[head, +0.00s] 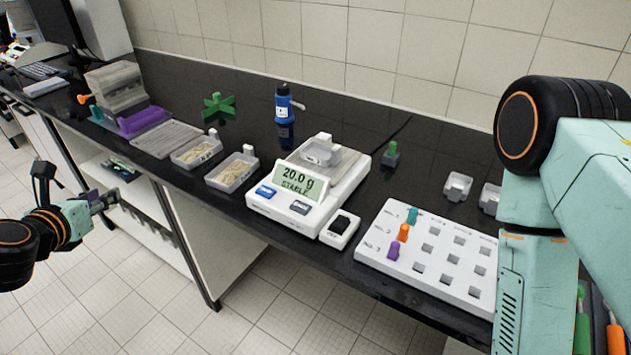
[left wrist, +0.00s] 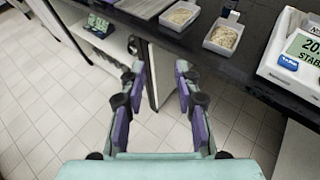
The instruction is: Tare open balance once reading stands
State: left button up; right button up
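The open balance (head: 327,185) stands on the black bench, its display (head: 300,181) reading 20.0 g STABLE. A blue button (head: 265,191) and a dark grey button (head: 300,208) sit on its front. A clear tray (head: 321,152) rests on its pan. A small unit with a black top (head: 341,227) stands at its front right corner. The balance is partly cut off in the left wrist view (left wrist: 296,62). My left gripper (head: 112,199) is off the bench's front edge, left of the balance; in the left wrist view its fingers (left wrist: 158,75) are apart with nothing between them. My right gripper is not in view.
Two trays of grainy material (head: 196,152) (head: 232,173) stand left of the balance. A blue bottle (head: 284,115) is behind it. A white rack (head: 430,252) with coloured pegs is to the right. My right arm fills the right side. The floor before the bench is clear.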

pick_arm(q)
jog(key=shift+s+a, duration=0.4)
jog(key=shift+a, duration=0.05)
jog(key=c, duration=0.5)
jog(key=shift+w, duration=0.1)
grip_shut()
jog(key=shift+d, duration=0.1)
jog(key=shift+w, duration=0.1)
